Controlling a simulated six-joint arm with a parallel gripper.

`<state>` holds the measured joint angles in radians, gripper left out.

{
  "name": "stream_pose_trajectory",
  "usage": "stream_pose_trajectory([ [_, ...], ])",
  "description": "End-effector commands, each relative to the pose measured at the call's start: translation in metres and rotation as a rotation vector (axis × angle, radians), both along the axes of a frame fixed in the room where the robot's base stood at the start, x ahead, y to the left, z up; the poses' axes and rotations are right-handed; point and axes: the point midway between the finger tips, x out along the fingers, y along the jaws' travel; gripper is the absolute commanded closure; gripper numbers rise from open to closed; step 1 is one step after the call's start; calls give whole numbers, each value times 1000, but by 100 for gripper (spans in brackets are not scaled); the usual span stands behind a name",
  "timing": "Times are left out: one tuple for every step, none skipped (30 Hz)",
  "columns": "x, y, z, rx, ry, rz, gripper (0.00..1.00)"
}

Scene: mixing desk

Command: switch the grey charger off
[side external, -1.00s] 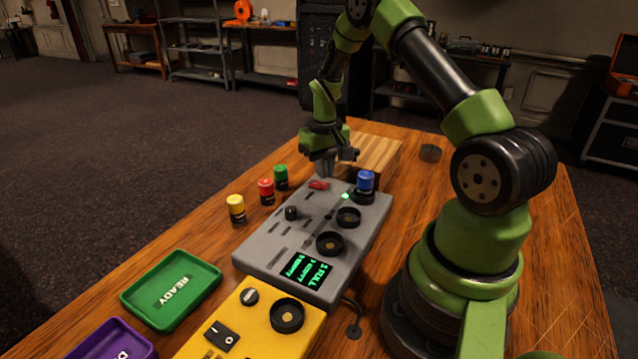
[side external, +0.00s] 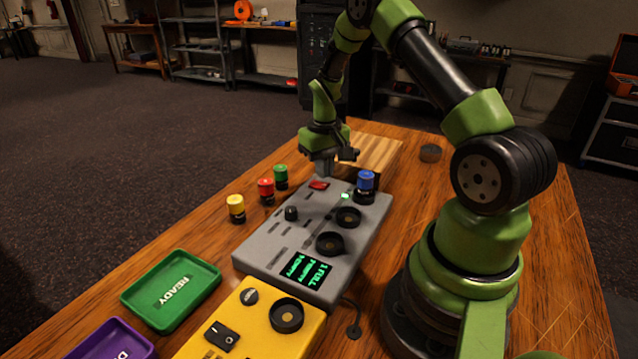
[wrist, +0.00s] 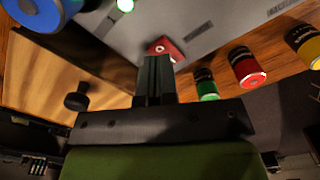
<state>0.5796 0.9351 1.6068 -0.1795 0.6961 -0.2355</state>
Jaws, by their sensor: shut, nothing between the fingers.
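The grey charger (side external: 270,240) lies on the wooden table. Its red switch (side external: 319,185) is at the far end and also shows in the wrist view (wrist: 165,48). A green light (side external: 345,196) glows near it, and the display (side external: 306,269) shows lit green text. A blue battery (side external: 366,180) stands in the charger's far right socket; the other two sockets are empty. My gripper (side external: 324,170) is shut and empty, pointing down by the switch. In the wrist view its fingertips (wrist: 155,60) overlap the switch's edge; I cannot tell whether they touch it.
Green (side external: 281,177), red (side external: 266,191) and yellow (side external: 236,208) batteries stand left of the charger. A yellow box (side external: 255,325) is in front of it, with a green tray (side external: 135,300) and a purple tray (side external: 105,340) to the left. A wooden board (side external: 375,148) lies behind.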

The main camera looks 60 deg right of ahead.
Motion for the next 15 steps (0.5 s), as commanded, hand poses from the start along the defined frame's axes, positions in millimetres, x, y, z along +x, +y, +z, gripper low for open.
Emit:
stream_pose_trajectory([
  [0, 0, 0, 0, 0, 0, 100],
  [0, 0, 0, 0, 0, 0, 100],
  [0, 0, 0, 0, 0, 0, 100],
  [0, 0, 0, 0, 0, 0, 100],
  [0, 0, 0, 0, 0, 0, 100],
  [0, 0, -1, 0, 0, 0, 100],
  [0, 0, -1, 0, 0, 0, 100],
  [0, 0, -1, 0, 0, 0, 100],
  [0, 0, -2, 0, 0, 0, 100],
  [0, 0, -2, 0, 0, 0, 100],
  [0, 0, -3, 0, 0, 0, 100],
  [0, 0, -4, 0, 0, 0, 100],
  [0, 0, -4, 0, 0, 0, 100],
  [0, 0, -4, 0, 0, 0, 100],
  [0, 0, -5, 0, 0, 0, 100],
])
